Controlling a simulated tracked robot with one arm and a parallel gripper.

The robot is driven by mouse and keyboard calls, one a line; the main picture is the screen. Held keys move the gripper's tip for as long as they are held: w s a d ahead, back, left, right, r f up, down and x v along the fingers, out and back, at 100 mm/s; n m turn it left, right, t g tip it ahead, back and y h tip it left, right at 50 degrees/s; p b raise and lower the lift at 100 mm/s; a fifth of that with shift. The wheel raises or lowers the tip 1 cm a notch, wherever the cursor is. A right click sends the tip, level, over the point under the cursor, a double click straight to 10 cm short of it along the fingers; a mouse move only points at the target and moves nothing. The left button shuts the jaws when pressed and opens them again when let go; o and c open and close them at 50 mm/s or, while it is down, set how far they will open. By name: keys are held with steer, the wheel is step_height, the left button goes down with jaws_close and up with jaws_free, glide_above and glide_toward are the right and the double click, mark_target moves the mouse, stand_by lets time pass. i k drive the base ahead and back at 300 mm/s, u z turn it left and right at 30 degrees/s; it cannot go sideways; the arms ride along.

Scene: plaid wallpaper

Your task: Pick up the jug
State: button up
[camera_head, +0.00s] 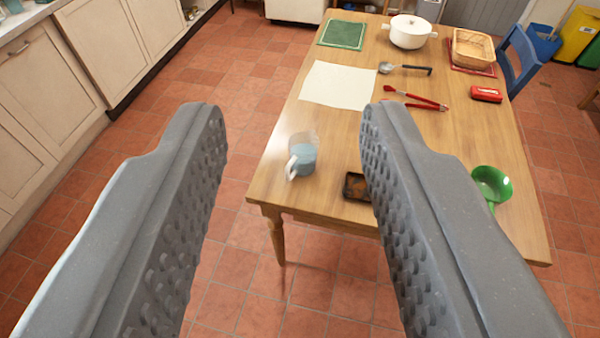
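A blue-grey jug (304,156) with a pale handle stands near the left front edge of the wooden table (335,130). Its outline is a little blurred, and its handle points toward the front left. My gripper (292,125) is open and empty. Its two grey, textured fingers frame the jug in the picture, but the jug is well beyond them and apart from them. The right finger covers part of the table.
A small dark tray (355,187) sits right of the jug. Cabinets (45,80) line the left; tiled floor between is clear.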

mark_target(302, 146)
steer(key=k, duration=1.05)
steer(key=u, duration=0.55)
steer(key=i, duration=2.25)
steer(key=z, duration=0.5)
